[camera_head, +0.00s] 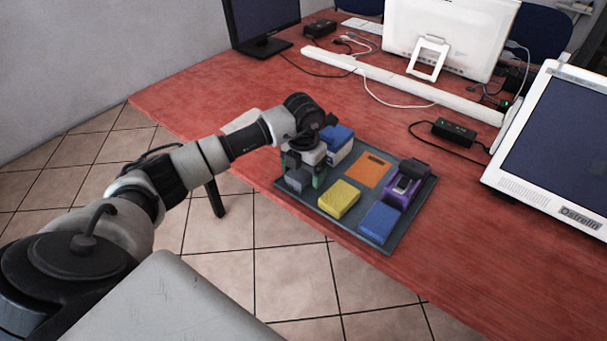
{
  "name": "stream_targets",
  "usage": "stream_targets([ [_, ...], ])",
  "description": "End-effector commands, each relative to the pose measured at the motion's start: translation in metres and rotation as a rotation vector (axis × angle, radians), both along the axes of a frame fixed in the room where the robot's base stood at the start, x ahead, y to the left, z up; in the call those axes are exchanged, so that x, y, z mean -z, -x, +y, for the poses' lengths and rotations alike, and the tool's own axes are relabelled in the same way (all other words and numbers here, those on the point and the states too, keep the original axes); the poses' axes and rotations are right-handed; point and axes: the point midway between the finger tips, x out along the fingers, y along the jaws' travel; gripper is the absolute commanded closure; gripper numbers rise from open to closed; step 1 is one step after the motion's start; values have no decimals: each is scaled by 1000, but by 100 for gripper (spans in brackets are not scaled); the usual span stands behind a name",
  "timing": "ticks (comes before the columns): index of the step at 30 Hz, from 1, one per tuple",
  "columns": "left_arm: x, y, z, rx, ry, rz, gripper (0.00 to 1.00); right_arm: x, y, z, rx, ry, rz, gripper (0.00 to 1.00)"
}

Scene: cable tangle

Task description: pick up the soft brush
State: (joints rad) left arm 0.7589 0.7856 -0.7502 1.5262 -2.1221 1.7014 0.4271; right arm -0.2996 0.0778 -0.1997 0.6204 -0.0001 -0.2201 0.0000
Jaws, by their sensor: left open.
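My left gripper (306,179) is open over the near left corner of a dark grey tray (357,232), pointing down. A small grey block (298,180) shows at its fingers; I cannot tell whether they touch it. On the tray, a purple piece with a dark top (404,187) sits at the right. No piece can be told for certain as the soft brush. A blue-topped block (338,138) is just behind the gripper, partly hidden by it. My right gripper is not in view.
The tray also holds a yellow block (339,198), a blue block (380,222) and a flat orange piece (370,170). The red table (500,270) carries monitors, cables and a black power brick (454,131). The table's front right is clear.

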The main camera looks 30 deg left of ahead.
Motion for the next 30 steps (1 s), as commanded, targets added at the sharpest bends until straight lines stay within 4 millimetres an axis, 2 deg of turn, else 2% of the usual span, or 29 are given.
stream_targets([
  [16,4,0,0,-1,0,0,17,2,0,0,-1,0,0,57],
  [27,4,0,0,-1,0,0,72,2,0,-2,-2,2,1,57],
  [30,4,0,0,-1,0,0,72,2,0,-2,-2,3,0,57],
])
